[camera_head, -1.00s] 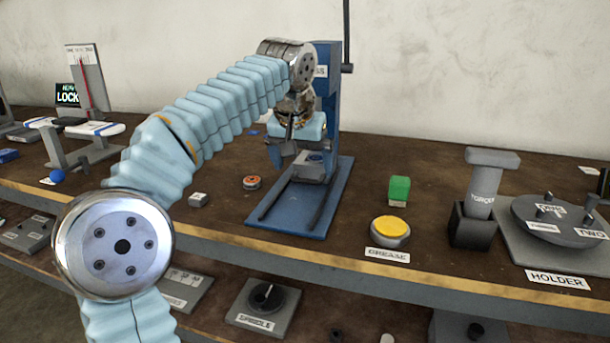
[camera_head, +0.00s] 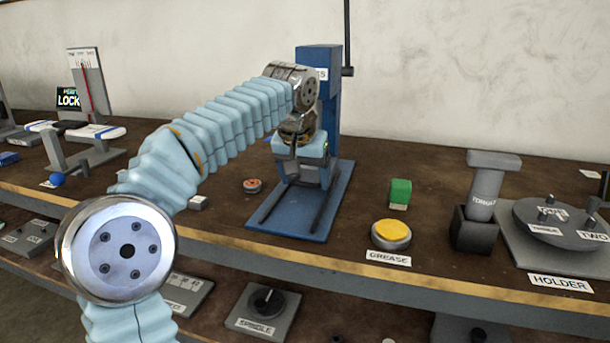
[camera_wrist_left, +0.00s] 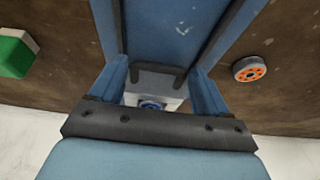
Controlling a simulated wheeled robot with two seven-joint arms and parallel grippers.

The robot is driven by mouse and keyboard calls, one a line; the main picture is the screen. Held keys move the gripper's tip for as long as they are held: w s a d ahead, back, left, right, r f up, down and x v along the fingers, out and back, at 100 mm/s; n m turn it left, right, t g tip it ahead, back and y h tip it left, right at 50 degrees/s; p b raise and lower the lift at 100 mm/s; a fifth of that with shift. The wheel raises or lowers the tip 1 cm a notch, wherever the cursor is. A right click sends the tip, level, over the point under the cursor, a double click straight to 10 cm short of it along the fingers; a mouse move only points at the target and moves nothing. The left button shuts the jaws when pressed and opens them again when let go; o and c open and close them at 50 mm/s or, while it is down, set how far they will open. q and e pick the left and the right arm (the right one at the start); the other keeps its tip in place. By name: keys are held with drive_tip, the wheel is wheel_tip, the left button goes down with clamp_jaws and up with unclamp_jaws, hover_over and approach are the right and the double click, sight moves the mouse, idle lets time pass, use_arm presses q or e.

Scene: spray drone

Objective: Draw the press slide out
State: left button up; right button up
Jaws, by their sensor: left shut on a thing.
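The blue press (camera_head: 319,60) stands at the middle back of the bench, with its flat blue base and dark rails (camera_head: 323,211) running toward me. My left gripper (camera_head: 303,180) is low at the press, over the rails, and hides most of the slide in the head view. In the left wrist view the gripper's blue fingers (camera_wrist_left: 157,74) stand on either side of the grey press slide (camera_wrist_left: 150,78). They are shut on it. A small blue round part (camera_wrist_left: 152,104) shows on the slide, partly covered by the gripper body. My right gripper is not in view.
An orange-topped disc (camera_head: 252,186) lies left of the press base. A green block (camera_head: 400,191) and a yellow grease button (camera_head: 391,231) are to its right. The torque tool (camera_head: 484,195) and holder disc (camera_head: 560,222) stand further right. The bench in front of the rails is clear.

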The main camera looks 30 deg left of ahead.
use_arm(q)
drive_tip(key=shift+c, duration=1)
drive_tip(key=shift+s+d+f+b, duration=0.1)
drive_tip(key=shift+s+b, duration=0.2)
drive_tip(key=shift+s, duration=0.15)
drive_tip(key=s+d+b, duration=0.1)
drive_tip(key=s, duration=0.3)
drive_tip(key=s+d+b, duration=0.1)
drive_tip(key=s, duration=0.4)
drive_tip(key=s+d+b, duration=0.1)
drive_tip(key=s, duration=0.4)
drive_tip(key=shift+d+b, duration=0.2)
drive_tip(key=shift+b, duration=0.15)
drive_tip(key=o, duration=1.5)
drive_tip(key=shift+c, duration=0.2)
drive_tip(key=p+v, duration=0.4)
drive_tip(key=v, duration=1)
drive_tip(key=shift+s, duration=0.1)
